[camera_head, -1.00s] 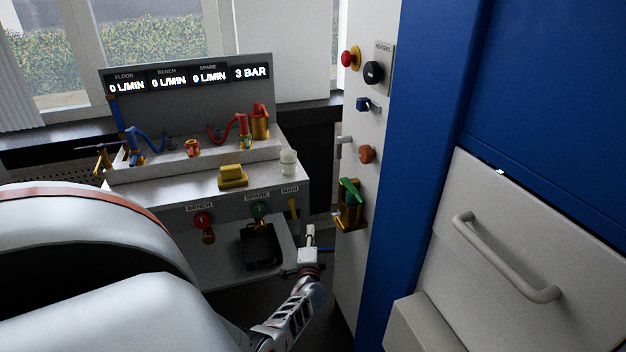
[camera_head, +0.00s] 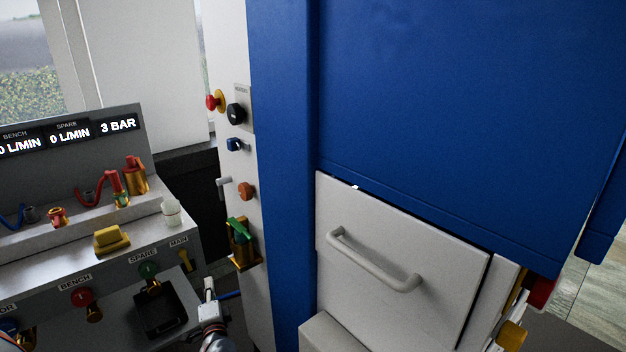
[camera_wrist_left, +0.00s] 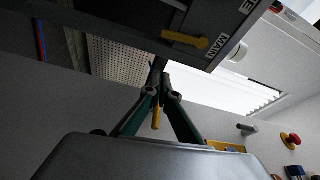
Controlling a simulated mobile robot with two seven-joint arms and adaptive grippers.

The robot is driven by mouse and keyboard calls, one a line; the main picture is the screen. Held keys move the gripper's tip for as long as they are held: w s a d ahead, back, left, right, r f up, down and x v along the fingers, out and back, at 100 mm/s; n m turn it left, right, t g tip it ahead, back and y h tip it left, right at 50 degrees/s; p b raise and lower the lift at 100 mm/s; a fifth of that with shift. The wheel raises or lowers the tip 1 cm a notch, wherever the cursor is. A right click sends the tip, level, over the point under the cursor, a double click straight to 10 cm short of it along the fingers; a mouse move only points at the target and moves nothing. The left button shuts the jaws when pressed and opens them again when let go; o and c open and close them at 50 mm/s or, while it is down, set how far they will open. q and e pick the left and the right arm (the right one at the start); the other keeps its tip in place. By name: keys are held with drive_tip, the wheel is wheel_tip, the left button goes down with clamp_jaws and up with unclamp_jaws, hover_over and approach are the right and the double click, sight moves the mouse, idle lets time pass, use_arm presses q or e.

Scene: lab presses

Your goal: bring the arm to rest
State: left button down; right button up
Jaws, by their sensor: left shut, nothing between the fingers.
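My left gripper (camera_head: 208,290) is low in the head view, in front of the gap between the bench and the white side panel. It is to the right of the black tray and below the yellow MAIN lever (camera_head: 185,260). In the left wrist view its dark green fingers (camera_wrist_left: 160,72) come together at the tips, shut with nothing held. The MAIN lever also shows above the fingertips in the wrist view (camera_wrist_left: 185,40). My right gripper is not in view.
The bench has a black tray (camera_head: 160,308), a red BENCH knob (camera_head: 81,297) and a green SPARE knob (camera_head: 149,270). The white panel carries a red button (camera_head: 212,102) and a green-handled valve (camera_head: 240,230). A blue press (camera_head: 440,100) with a handled drawer (camera_head: 375,262) fills the right.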

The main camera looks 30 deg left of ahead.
use_arm(q)
drive_tip(key=s+d+m+t+h+p, duration=0.1)
drive_tip(key=s+d+h+p, duration=0.4)
drive_tip(key=d, duration=0.6)
drive_tip(key=s+d+t+h, duration=0.1)
drive_tip(key=s+d+h, duration=0.4)
drive_tip(key=d, duration=0.7)
drive_tip(key=s+d+r+n+g+h+p, duration=0.1)
drive_tip(key=s+d+n+g+h, duration=0.1)
drive_tip(key=s+d, duration=0.7)
drive_tip(key=s+d+r+n+g+h+p, duration=0.1)
drive_tip(key=s+d+h, duration=0.3)
drive_tip(key=s+d, duration=0.6)
drive_tip(key=shift+s+d+r+n+g+p, duration=0.15)
drive_tip(key=shift+d+r+n+g+p, duration=0.15)
drive_tip(key=shift+d+n+g+p, duration=0.5)
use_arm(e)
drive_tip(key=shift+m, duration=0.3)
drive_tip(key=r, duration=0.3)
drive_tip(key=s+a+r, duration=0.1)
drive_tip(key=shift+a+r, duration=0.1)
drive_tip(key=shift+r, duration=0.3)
use_arm(q)
drive_tip(key=shift+d+m+t, duration=0.15)
drive_tip(key=shift+m+t, duration=0.15)
